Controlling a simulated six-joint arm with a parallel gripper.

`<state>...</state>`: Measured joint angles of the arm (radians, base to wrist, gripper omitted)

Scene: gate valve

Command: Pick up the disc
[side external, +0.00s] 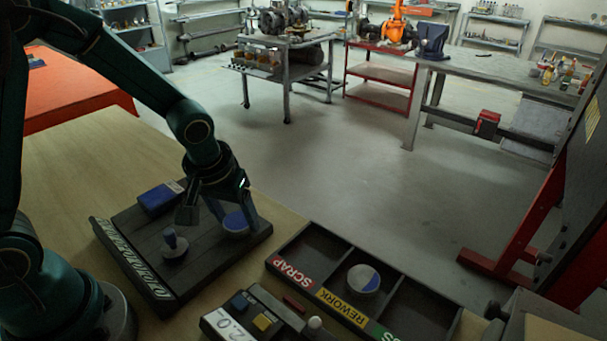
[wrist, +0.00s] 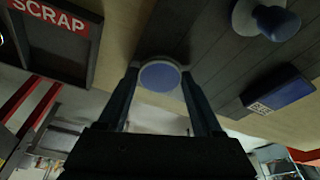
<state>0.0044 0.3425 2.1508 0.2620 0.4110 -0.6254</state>
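A round disc (side external: 236,222) with a blue face and pale rim lies on the dark board (side external: 130,228), near its right corner. In the wrist view the disc (wrist: 160,77) shows between the far ends of my two fingers. My gripper (side external: 220,213) points down over the disc, with one finger on each side of it. The fingers are spread; in the side view a gap shows between the left finger and the disc. One finger partly hides the disc there. A second disc (side external: 363,280), blue and white, lies in the bin's REWORK compartment.
On the board stand a knobbed grey-blue part (side external: 174,243) and a blue box (side external: 160,198). A dark divided bin (side external: 420,309) with SCRAP and REWORK labels is to the right. A button box (side external: 252,316) is in front. The wooden table is bare behind the board.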

